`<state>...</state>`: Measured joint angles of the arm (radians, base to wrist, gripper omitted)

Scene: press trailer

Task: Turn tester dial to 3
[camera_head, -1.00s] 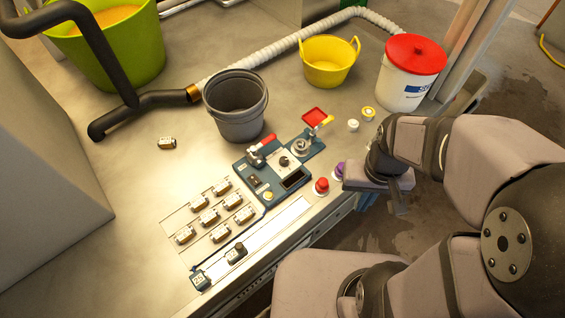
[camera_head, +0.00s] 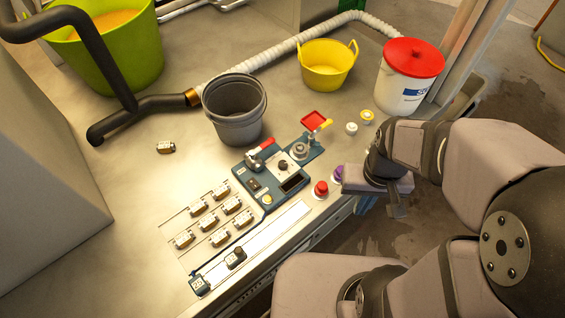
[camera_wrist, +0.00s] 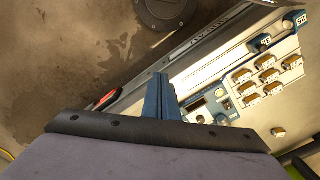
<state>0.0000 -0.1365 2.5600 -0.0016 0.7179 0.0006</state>
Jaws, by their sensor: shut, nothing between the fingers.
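The blue tester (camera_head: 243,171) sits on the metal bench in the head view. Its black dial (camera_head: 283,165) is on a white plate; the number it points to is too small to read. A red-handled lever is on the tester's far side. The wrist view shows the tester (camera_wrist: 222,104) partly hidden behind my gripper's fingers. My gripper (camera_wrist: 160,90) is shut and empty, its blue fingers together. In the head view my gripper (camera_head: 367,203) is right of the tester, past the bench's front edge, apart from the dial and largely hidden by my wrist.
Red (camera_head: 321,188) and purple (camera_head: 338,173) buttons stand between the tester and my wrist. Several small labelled blocks lie left of the tester. A grey bucket (camera_head: 232,129), yellow tub (camera_head: 327,75) and red-lidded white bucket (camera_head: 403,95) stand behind. The bench's left part is mostly clear.

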